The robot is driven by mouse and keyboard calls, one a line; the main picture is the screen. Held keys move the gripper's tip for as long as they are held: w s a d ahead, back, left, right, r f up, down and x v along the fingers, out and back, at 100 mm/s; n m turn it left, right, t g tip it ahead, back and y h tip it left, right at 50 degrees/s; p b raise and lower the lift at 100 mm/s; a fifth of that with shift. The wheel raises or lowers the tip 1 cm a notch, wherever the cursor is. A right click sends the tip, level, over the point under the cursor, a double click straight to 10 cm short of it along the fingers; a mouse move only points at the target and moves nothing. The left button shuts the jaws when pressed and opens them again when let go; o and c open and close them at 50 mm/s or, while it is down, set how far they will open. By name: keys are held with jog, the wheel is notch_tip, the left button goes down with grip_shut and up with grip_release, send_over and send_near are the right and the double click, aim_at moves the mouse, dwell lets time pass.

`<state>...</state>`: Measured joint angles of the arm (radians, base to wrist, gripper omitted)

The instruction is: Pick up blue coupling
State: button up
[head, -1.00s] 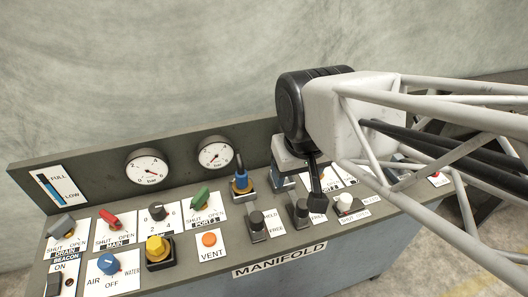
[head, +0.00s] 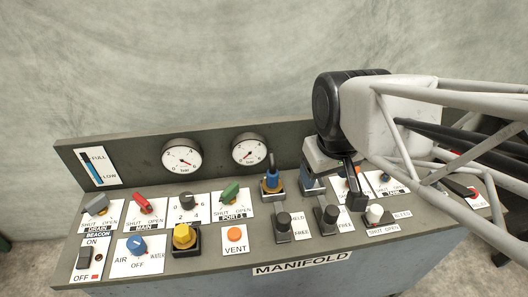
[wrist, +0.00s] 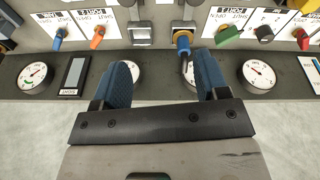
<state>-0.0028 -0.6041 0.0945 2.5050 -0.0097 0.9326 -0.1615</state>
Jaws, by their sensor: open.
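The blue coupling (head: 272,179) stands upright on a yellow-and-dark base on the panel, with a dark loop or hose end at its top. In the wrist view the coupling (wrist: 183,44) shows just beyond the fingertips, nearer the right finger, with the hose end running down toward that finger. My gripper (head: 332,188) is open and empty, to the right of the coupling in the head view. In the wrist view the gripper (wrist: 163,75) shows two blue-padded fingers spread apart. Neither finger is visibly touching the coupling.
Gauges (head: 249,152) stand on the back board behind the coupling. A green PORT 1 handle (head: 230,192) is close on its left. Dark lever knobs (head: 283,219) stand in front and to the right. An orange VENT button (head: 234,234) is front left. My arm covers the panel's right part.

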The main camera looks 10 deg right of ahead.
jog(key=w+a+f+n+g, duration=0.1)
jog(key=w+a+f+n, duration=0.25)
jog(key=w+n, duration=0.65)
jog(key=n+g, duration=0.1)
jog(key=n, duration=1.3)
send_over(273, 172)
notch_tip(273, 172, down, 8)
jog(key=shift+s+f, duration=0.15)
jog(key=shift+w+f+n, duration=0.2)
jog(key=shift+n, duration=0.3)
jog(key=shift+f, duration=1.3)
jog(key=shift+f, duration=2.6)
